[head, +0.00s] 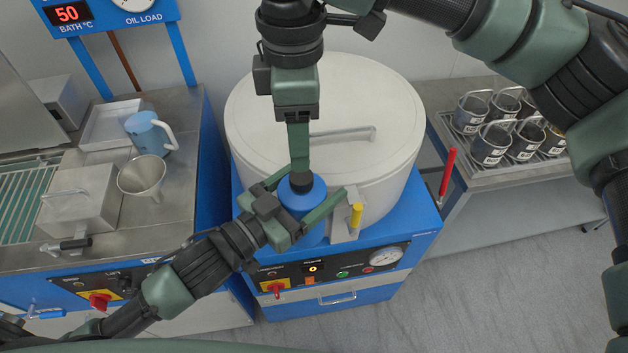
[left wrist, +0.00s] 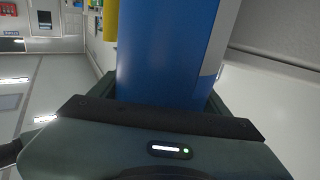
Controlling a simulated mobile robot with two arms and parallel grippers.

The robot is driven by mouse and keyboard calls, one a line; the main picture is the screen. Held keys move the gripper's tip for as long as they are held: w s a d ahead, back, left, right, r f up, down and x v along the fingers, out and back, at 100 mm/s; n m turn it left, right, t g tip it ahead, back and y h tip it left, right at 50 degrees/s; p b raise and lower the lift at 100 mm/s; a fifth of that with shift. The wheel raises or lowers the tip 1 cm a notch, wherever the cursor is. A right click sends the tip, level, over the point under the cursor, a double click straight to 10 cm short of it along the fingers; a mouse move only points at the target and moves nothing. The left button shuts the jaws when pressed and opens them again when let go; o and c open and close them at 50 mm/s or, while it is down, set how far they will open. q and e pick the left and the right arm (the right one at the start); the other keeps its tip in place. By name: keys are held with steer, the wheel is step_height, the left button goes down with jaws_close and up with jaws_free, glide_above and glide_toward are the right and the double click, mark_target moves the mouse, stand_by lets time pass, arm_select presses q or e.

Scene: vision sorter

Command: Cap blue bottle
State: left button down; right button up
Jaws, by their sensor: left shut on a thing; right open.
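The blue bottle (head: 304,199) stands upright in front of the white round drum. It fills the middle of the left wrist view (left wrist: 165,50). My left gripper (head: 312,208) is shut on the bottle, with a green finger on either side of it. A dark cap (head: 301,183) is at the bottle's top; whether it is seated cannot be told. My right gripper (head: 299,172) comes down from above, its fingertips right at the cap. It is open, though its fingers overlap in this view and their gap is hidden.
The white drum (head: 370,90) with a lid handle stands close behind both grippers. A yellow-handled part (head: 357,214) is just right of the bottle. A blue jug (head: 148,133) and a metal funnel (head: 142,175) stand on the left bench. Several labelled cups (head: 490,145) stand at right.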

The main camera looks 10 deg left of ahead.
mark_target(301, 175)
steer(key=shift+r+n, duration=0.1)
steer(key=shift+n, duration=0.5)
steer(key=shift+f, duration=4)
jaws_close()
steer(key=shift+o, duration=0.8)
jaws_free()
steer(key=shift+r, duration=0.1)
